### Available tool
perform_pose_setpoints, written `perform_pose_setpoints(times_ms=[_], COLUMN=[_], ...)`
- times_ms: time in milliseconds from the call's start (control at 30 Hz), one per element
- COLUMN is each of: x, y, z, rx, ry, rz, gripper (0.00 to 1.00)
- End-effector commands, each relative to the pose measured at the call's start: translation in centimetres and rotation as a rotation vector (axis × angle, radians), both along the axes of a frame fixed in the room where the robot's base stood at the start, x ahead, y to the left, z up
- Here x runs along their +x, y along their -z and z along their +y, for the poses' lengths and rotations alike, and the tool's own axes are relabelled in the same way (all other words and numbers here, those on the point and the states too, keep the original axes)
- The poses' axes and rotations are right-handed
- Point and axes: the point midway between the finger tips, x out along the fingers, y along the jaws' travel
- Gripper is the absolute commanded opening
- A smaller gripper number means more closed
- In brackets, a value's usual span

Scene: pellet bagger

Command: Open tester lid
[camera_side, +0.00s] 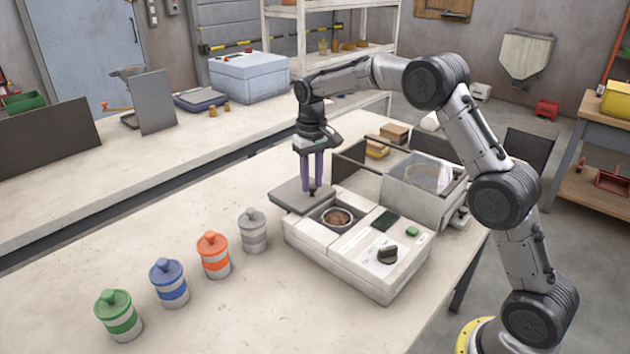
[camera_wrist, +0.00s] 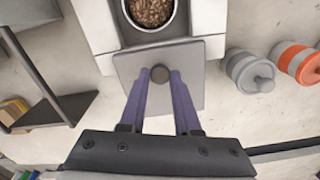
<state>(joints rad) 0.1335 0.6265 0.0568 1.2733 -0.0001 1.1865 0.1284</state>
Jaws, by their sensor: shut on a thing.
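The tester (camera_side: 345,255) is a pale box on the table with a dial, a green button and a dark display. Its round well (camera_side: 337,217) is uncovered and holds brown pellets; the well (camera_wrist: 152,12) also shows at the top of the wrist view. The lid (camera_side: 290,196) is a flat grey plate swung back off the well, lying out behind the tester. In the wrist view the lid (camera_wrist: 130,65) has a dark round knob (camera_wrist: 160,74). My gripper (camera_side: 313,190) points down with its purple fingers shut on this knob.
Lidded jars with grey (camera_side: 253,230), orange (camera_side: 213,254), blue (camera_side: 169,282) and green (camera_side: 118,314) bands stand in a row left of the tester. A clear-covered bin (camera_side: 425,185) stands behind it to the right.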

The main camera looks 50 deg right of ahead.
Motion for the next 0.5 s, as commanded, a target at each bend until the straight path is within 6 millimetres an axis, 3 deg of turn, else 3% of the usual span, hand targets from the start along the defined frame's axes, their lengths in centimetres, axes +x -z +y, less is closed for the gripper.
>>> perform_pose_setpoints(times_ms=[67,100,233,500], x=[0.14,0.14,0.09,0.02], y=[-0.22,-0.22,-0.17,-0.06], z=[-0.05,-0.05,-0.04,-0.01], rx=[-0.001,-0.001,-0.002,-0.001], ry=[0.000,0.000,0.000,0.000], rz=[-0.008,-0.008,-0.006,-0.003], gripper=[0.00,0.35,0.58,0.61])
